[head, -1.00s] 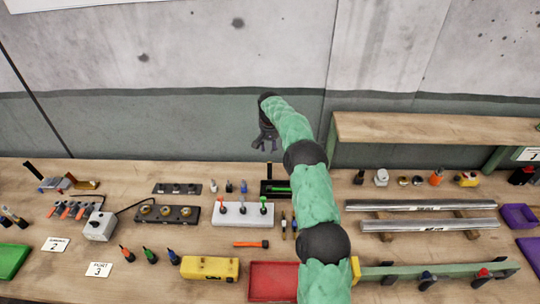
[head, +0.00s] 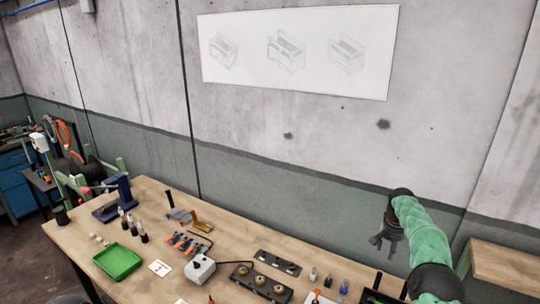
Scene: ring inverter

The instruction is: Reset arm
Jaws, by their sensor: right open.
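My right arm, in a green sleeve with dark joints, comes in from the lower right of the head view. My right gripper (head: 380,243) is dark, open and empty. It hangs in front of the wall, above the back edge of the workbench (head: 135,211), apart from everything on the bench. My left gripper does not show.
On the bench are a green tray (head: 118,262), a white box with a knob (head: 199,268), a dark block with brass rings (head: 262,284), orange-handled tools (head: 188,243) and a blue device (head: 119,190). A wooden shelf (head: 507,268) stands at right. A blue cabinet (head: 22,180) is at far left.

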